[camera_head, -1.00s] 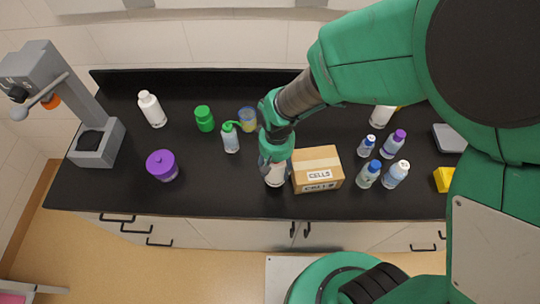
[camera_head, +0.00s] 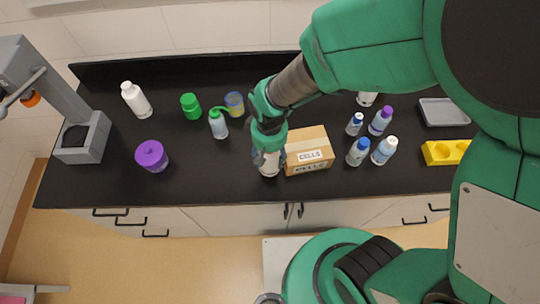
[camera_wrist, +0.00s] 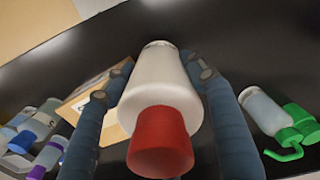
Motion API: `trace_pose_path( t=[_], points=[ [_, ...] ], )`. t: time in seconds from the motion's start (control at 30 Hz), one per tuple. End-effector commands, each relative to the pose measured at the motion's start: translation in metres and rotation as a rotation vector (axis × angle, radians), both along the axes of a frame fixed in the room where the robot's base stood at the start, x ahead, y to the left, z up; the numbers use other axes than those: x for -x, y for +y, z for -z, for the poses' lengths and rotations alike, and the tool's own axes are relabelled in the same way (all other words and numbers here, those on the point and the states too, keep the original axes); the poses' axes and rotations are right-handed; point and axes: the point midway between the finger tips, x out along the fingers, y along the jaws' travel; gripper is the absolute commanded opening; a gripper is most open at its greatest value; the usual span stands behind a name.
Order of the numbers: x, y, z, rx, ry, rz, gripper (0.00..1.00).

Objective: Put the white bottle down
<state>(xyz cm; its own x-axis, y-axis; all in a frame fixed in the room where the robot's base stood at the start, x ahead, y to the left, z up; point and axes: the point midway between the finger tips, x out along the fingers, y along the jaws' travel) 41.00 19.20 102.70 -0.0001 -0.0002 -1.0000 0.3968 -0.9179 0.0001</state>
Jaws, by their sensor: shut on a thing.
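My gripper (camera_head: 268,150) is shut on a white bottle (camera_wrist: 162,80) with a red cap (camera_wrist: 160,142). In the wrist view the bottle sits between the two fingers, cap toward the camera. In the head view only the lower part of the white bottle (camera_head: 268,167) shows under my gripper, just left of the cardboard box. I cannot tell whether its base touches the black counter (camera_head: 215,175). Another white bottle (camera_head: 137,101) stands at the back left of the counter.
The cardboard box (camera_head: 308,147) marked CELLS is close on the right. A green-capped wash bottle (camera_head: 219,126), green jar (camera_head: 190,106) and purple-lidded jar (camera_head: 151,156) stand left. Several small bottles stand right, beyond them a yellow rack (camera_head: 440,152). The front counter between purple jar and gripper is clear.

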Motion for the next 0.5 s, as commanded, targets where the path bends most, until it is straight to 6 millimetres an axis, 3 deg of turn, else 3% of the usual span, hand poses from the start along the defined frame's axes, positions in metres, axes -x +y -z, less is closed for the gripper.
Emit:
trace_pose_path(
  t=[0.27, 0.5],
  points=[
    [-0.002, 0.001, -0.018, -0.002, -0.004, 0.0, 0.16],
    [-0.002, 0.001, -0.069, -0.003, -0.006, 0.0, 0.16]
  ],
)
